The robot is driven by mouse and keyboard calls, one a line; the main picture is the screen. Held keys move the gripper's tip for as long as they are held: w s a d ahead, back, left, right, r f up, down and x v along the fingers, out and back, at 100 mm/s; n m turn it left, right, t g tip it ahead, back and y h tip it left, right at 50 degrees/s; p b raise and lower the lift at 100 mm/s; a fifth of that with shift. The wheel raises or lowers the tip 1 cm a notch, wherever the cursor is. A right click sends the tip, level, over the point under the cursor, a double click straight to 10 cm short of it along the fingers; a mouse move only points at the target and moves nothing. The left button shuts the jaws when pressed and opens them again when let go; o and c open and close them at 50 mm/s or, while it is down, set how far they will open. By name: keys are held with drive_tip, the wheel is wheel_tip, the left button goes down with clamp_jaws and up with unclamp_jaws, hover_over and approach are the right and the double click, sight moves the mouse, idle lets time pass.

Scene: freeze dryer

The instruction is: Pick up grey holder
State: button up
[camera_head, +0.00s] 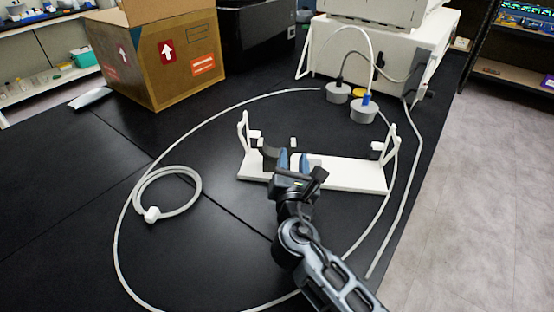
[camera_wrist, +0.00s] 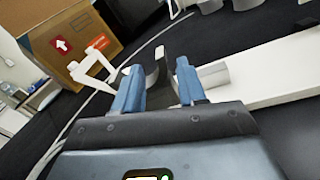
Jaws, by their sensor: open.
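A dark grey curved holder (camera_head: 269,157) sits at the left part of a white stand (camera_head: 340,174) on the black bench. The stand has upright arms at both ends. My gripper (camera_head: 293,160) is open over the stand, just right of the holder in the head view. In the wrist view my blue fingers (camera_wrist: 158,82) are apart, and the grey holder (camera_wrist: 161,68) shows in the gap between them, partly hidden. Whether a finger touches it I cannot tell. The white stand (camera_wrist: 270,72) runs off to the right there.
A white hose (camera_head: 128,205) loops around the stand, and a coiled tube (camera_head: 190,187) lies to the left. Grey flask caps (camera_head: 362,110) stand behind the stand, before a white machine (camera_head: 390,70). A cardboard box (camera_head: 160,60) is at the back left.

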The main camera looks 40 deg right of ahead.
sight(292, 140)
drive_tip(key=p+x, duration=0.1)
drive_tip(key=x, duration=0.7)
drive_tip(key=shift+f, duration=0.2)
clamp_jaws()
idle(0.4)
